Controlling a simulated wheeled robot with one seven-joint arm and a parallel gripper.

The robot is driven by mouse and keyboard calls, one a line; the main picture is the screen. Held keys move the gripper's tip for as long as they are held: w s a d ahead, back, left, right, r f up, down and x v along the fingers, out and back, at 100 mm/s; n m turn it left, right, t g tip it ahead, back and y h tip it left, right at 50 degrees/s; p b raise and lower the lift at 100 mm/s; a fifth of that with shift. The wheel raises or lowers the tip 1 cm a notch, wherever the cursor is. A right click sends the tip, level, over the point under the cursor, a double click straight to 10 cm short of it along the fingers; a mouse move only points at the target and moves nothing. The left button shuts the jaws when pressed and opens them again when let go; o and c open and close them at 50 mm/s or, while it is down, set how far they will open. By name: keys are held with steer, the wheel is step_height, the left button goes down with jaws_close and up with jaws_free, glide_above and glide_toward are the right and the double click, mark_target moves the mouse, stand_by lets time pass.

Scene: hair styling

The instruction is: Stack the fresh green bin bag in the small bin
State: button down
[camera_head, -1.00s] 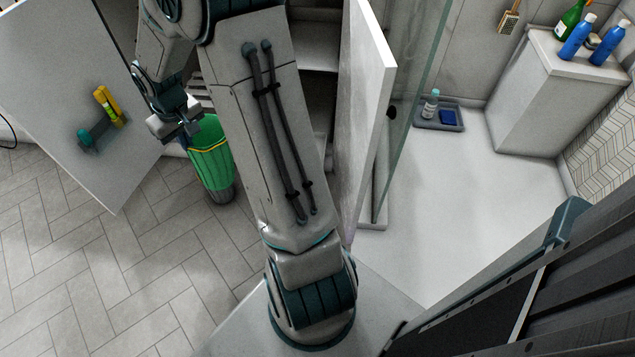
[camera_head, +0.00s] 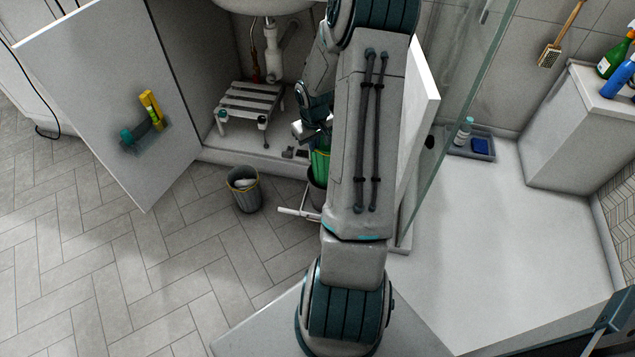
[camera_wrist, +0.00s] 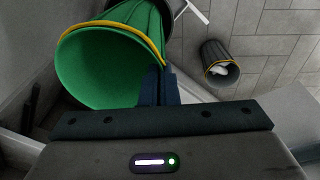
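The green bin bag (camera_wrist: 95,70), wide open with a yellow band at its rim, fills the upper left of the wrist view. My gripper (camera_wrist: 160,88) is shut on its rim. In the head view the bag (camera_head: 320,163) is partly hidden behind my arm, at the cabinet's front edge. A dark bin (camera_head: 316,193) shows just below it; I cannot tell whether the bag is inside it or above it. A small dark bin (camera_head: 246,195) with a yellow rim and pale contents stands on the floor to the left, also in the wrist view (camera_wrist: 220,72).
The open cabinet door (camera_head: 85,90) carries a holder with yellow items. A slatted stool (camera_head: 250,100) stands inside the cabinet under pipes. A white bar (camera_head: 298,213) sticks out low beside the dark bin. A glass shower panel (camera_head: 455,110) stands at right. The floor at left is clear.

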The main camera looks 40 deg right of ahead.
step_height(320, 180, down, 13)
steer(key=b, duration=0.4)
steer(key=shift+f+b, duration=0.15)
steer(key=shift+b, duration=0.2)
steer(key=shift+f+b, duration=0.3)
steer(key=shift+f, duration=0.15)
steer(key=c, duration=1.7)
jaws_free()
steer(key=shift+r, duration=0.1)
step_height(320, 180, up, 12)
steer(key=s+f+p, duration=0.1)
steer(key=p, duration=0.4)
steer(key=s+a+r, duration=0.2)
steer(key=a+r, duration=0.4)
steer(key=r, duration=0.2)
steer(key=s+a+r, duration=0.3)
steer(key=a+r, duration=0.4)
steer(key=s+a+r+n+y, duration=0.1)
steer(key=s+a+r, duration=0.7)
steer(key=s+a, duration=0.4)
steer(key=shift+s+a+p, duration=0.15)
steer(key=shift+s+p, duration=0.15)
